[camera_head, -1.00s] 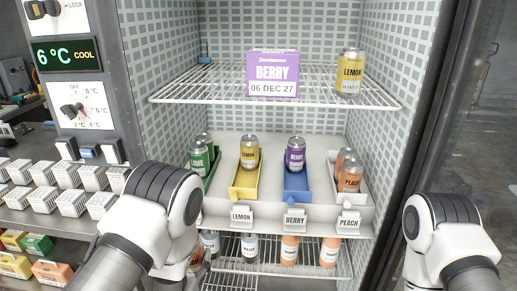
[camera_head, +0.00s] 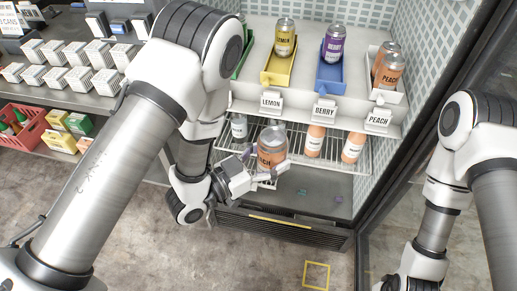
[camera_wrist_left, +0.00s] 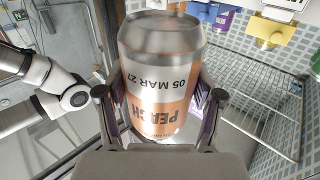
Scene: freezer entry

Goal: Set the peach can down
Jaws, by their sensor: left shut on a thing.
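The peach can (camera_head: 271,148) is orange and silver, in front of the lower wire shelf. My left gripper (camera_head: 262,168) is shut on it, away from the slots above. In the left wrist view the can (camera_wrist_left: 160,75) sits between the two fingers of the left gripper (camera_wrist_left: 160,108); its label reads PEACH and 05 MAR 27, upside down. Two other peach cans (camera_head: 388,70) stand in the white peach slot (camera_head: 402,97) at the right. My right arm comes in at the lower right; its fingers do not show.
A yellow lemon slot (camera_head: 268,77) and a blue berry slot (camera_head: 329,84) hold one visible can each. Bottles (camera_head: 314,140) stand on the wire shelf (camera_head: 341,165). A yellow floor square (camera_head: 316,276) lies in front. White boxes fill the left shelf.

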